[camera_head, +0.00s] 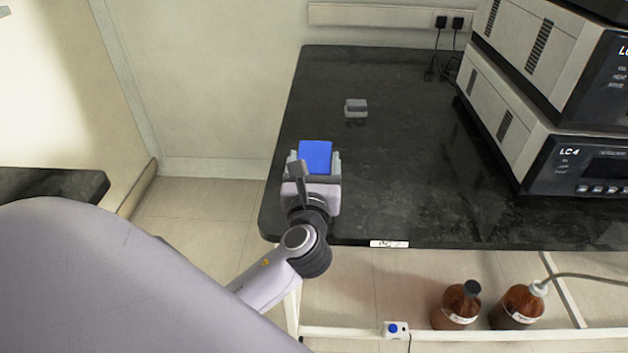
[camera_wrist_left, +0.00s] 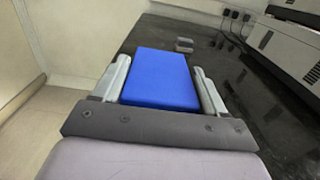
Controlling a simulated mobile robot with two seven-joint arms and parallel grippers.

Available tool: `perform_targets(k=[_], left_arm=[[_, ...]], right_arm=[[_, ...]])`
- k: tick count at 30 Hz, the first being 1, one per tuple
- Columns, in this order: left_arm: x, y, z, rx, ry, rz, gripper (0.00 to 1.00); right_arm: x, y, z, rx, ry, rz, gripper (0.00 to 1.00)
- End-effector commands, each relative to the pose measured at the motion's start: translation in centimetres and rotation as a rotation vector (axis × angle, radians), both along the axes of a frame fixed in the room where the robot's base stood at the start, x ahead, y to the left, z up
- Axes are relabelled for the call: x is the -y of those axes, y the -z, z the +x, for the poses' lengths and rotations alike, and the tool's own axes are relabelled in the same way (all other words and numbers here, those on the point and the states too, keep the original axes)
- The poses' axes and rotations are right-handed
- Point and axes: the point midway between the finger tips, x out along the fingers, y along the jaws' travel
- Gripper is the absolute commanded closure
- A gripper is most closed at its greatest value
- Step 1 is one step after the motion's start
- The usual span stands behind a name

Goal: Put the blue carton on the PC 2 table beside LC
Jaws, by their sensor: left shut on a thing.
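The blue carton (camera_head: 315,156) is a flat-topped blue box between the fingers of my left gripper (camera_head: 314,162). In the left wrist view the carton (camera_wrist_left: 162,78) fills the space between the two fingers of the gripper (camera_wrist_left: 163,85), which is shut on it. The gripper and carton are over the left front part of the black table (camera_head: 400,190). I cannot tell whether the carton touches the tabletop. The LC-4 instrument (camera_head: 570,150) stands on the right side of this table. My right gripper is not in view.
A small grey block (camera_head: 356,107) sits on the table beyond the carton. Another instrument is stacked on the LC-4. Brown bottles (camera_head: 456,304) stand below the table's front edge. Another dark worktop (camera_head: 60,184) is at the left. The tabletop's middle is clear.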

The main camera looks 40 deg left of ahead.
Motion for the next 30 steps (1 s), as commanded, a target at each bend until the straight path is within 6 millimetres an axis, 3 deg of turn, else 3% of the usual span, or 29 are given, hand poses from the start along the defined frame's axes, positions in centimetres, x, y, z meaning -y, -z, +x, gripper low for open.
perform_targets(k=[3,6,17,18,20,30], left_arm=[[0.0,2.3,0.0,-0.002,-0.001,0.002,0.62],[0.0,3.1,0.0,-0.002,-0.001,0.003,0.62],[0.0,3.3,0.0,-0.001,0.000,0.001,0.62],[0.0,3.5,0.0,-0.002,0.000,0.001,0.25],[0.0,3.4,0.0,-0.001,0.000,0.000,0.05],[0.0,3.2,0.0,-0.001,0.000,0.001,0.03]], right_arm=[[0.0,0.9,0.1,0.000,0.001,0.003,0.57],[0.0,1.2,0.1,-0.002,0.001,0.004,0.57],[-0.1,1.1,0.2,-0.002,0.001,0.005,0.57],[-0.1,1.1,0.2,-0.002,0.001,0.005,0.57],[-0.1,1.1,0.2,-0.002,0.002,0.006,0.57],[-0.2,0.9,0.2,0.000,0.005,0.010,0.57]])
